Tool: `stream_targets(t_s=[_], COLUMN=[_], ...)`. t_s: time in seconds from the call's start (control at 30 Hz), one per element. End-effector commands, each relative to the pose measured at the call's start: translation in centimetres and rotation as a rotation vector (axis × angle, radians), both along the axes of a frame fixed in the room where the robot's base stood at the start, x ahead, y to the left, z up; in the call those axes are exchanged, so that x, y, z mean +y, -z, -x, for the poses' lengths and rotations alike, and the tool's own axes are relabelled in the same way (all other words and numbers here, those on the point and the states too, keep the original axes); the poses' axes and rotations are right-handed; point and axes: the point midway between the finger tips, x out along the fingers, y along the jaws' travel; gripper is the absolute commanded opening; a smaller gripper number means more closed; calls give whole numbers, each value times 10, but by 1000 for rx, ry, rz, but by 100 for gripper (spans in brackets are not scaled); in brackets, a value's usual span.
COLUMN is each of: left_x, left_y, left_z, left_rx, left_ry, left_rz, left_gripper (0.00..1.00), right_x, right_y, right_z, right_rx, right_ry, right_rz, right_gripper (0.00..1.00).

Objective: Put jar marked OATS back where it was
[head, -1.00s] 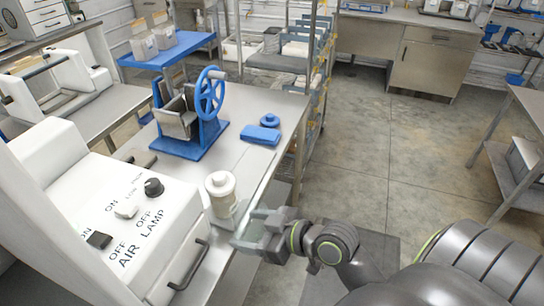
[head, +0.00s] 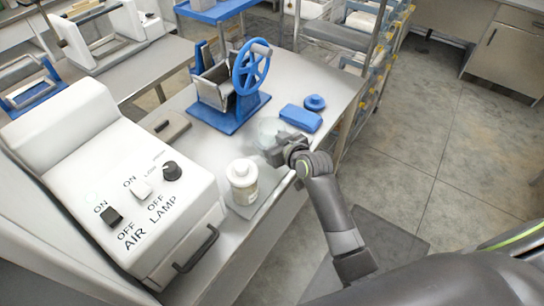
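A cream jar with a white lid (head: 242,182) stands upright on the steel bench, right of the white switch box. A label shows on its side, but its writing is too small to read. My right gripper (head: 269,141) reaches in from the right, over the bench edge, beyond the jar and apart from it. Its pale fingers blend with the bench top, so I cannot tell whether they are open or hold anything. My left gripper is not in view.
The blue hopper with a handwheel (head: 250,68) stands behind the gripper on the bench (head: 180,93). A blue block (head: 301,118) and blue round knob (head: 314,102) lie to its right. The white switch box (head: 120,180) fills the left. Open floor lies right.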

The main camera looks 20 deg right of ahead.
Motion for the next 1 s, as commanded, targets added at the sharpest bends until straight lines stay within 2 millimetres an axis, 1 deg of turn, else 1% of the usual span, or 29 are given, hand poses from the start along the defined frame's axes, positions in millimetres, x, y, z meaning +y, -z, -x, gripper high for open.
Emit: stream_targets(t_s=[0.03, 0.1, 0.27, 0.4, 0.5, 0.6, 0.8, 0.93, 0.97, 1.0], left_x=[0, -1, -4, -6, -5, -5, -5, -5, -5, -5], left_y=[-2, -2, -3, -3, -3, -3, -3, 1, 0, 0], left_z=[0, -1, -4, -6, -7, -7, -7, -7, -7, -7], left_rx=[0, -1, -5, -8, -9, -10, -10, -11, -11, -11], left_ry=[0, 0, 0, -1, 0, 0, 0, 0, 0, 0], left_rz=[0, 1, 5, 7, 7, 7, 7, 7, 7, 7], left_gripper=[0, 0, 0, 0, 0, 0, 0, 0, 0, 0], right_x=[0, 0, 0, 0, 0, 0, 0, 0, 0, 0], right_y=[9, 17, 30, 51, 61, 65, 65, 69, 68, 68], right_z=[0, 0, 0, 0, 0, 0, 0, 0, 0, 0], right_rx=[2, 1, -1, 0, -2, -3, -4, -3, -3, -2], right_ry=[-1, 0, -1, -1, 0, 0, 0, 0, 0, 0], right_rz=[-1, -1, -1, -1, -1, -1, 0, 0, 0, 0], right_gripper=[34, 34, 34, 34, 34, 34, 34, 34, 69, 74])
